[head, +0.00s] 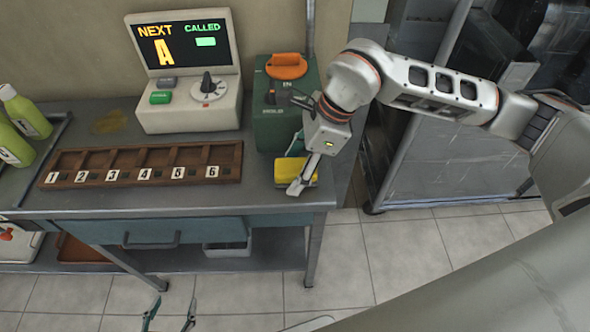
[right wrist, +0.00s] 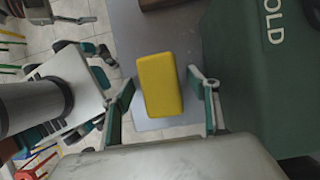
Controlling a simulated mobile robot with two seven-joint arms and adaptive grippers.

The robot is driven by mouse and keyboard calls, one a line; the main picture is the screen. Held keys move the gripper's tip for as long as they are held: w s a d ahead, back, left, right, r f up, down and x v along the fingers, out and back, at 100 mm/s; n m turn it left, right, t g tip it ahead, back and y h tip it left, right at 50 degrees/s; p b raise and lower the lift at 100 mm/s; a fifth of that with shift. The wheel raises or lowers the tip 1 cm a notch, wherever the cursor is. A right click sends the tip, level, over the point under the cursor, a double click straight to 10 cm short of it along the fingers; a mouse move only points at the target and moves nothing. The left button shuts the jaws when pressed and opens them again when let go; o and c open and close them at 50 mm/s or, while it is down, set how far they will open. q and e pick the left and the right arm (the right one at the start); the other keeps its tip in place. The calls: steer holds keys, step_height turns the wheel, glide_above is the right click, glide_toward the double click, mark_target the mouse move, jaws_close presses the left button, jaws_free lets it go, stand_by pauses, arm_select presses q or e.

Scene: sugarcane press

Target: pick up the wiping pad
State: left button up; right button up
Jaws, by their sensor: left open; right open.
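The yellow block-shaped wiping pad (head: 284,170) lies near the right front corner of the grey worktop, in front of the green box. In the right wrist view the pad (right wrist: 160,84) shows between the two fingers. My right gripper (head: 296,167) is open over the pad, with a finger on either side and gaps between pad and fingers in the wrist view (right wrist: 163,92). Its near finger hides part of the pad in the head view. My left gripper (head: 169,316) is open and empty, low in front of the table.
The green box (head: 268,136) with an orange handle stands close behind the pad. A numbered wooden rack (head: 145,165) and a display console (head: 188,115) stand to the left. Green bottles (head: 25,113) stand at far left. The worktop's front edge is near the pad.

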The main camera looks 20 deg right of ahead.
steer(key=shift+r, duration=0.1)
steer(key=c, duration=1.2)
steer(key=shift+r, duration=0.55)
step_height(320, 180, up, 11)
steer(key=p, duration=0.2)
step_height(320, 180, up, 8)
glide_above(295, 165)
steer(key=shift+s, duration=0.1)
steer(key=shift+o, duration=0.7)
steer(key=shift+f, duration=0.1)
